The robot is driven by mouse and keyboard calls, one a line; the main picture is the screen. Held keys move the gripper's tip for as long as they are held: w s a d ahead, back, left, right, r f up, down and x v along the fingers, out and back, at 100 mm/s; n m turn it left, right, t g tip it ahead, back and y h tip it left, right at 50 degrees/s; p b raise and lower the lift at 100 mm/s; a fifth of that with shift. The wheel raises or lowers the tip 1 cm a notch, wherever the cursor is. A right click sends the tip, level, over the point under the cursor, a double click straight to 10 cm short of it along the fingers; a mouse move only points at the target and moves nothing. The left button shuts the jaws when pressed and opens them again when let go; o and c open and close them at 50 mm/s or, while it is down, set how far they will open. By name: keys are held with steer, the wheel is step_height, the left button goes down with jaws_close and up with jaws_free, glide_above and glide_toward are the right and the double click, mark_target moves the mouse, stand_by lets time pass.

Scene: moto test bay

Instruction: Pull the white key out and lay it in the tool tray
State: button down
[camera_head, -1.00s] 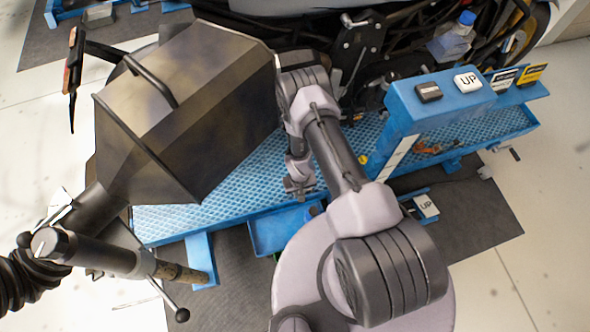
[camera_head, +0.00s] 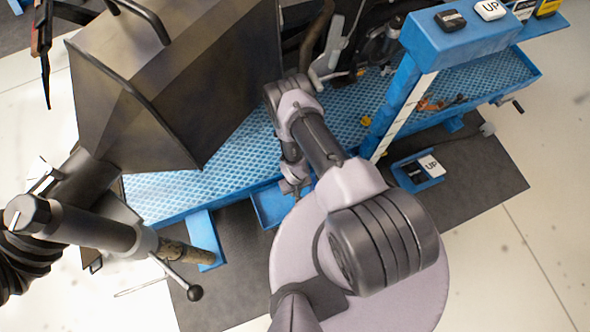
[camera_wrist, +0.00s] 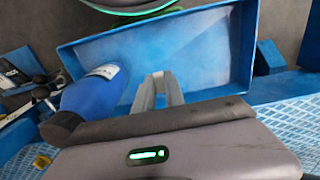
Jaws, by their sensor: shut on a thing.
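The tool tray (camera_head: 268,206) is a blue open box on the near side of the blue lift bench. In the wrist view the tray (camera_wrist: 215,60) lies below my gripper. A blue bottle or can (camera_wrist: 92,92) with a white label is at its left end. My gripper (camera_wrist: 158,92) points at the tray, its grey fingers close together over it. It is small and partly hidden by the arm in the head view (camera_head: 292,187). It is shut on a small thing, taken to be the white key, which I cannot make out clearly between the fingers.
The blue perforated bench (camera_head: 185,182) runs behind the tray. A blue post (camera_head: 450,35) with black and white UP blocks stands at right. A large dark hood (camera_head: 180,80) overhangs at left. Another small blue tray (camera_head: 415,178) with a white UP block lies low at right.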

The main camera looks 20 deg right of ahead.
steer(key=shift+f, duration=0.2)
steer(key=c, duration=1.3)
jaws_free()
step_height(320, 180, up, 18)
steer(key=p, duration=0.7)
steer(key=shift+f+p, duration=0.25)
steer(key=shift+p, duration=0.05)
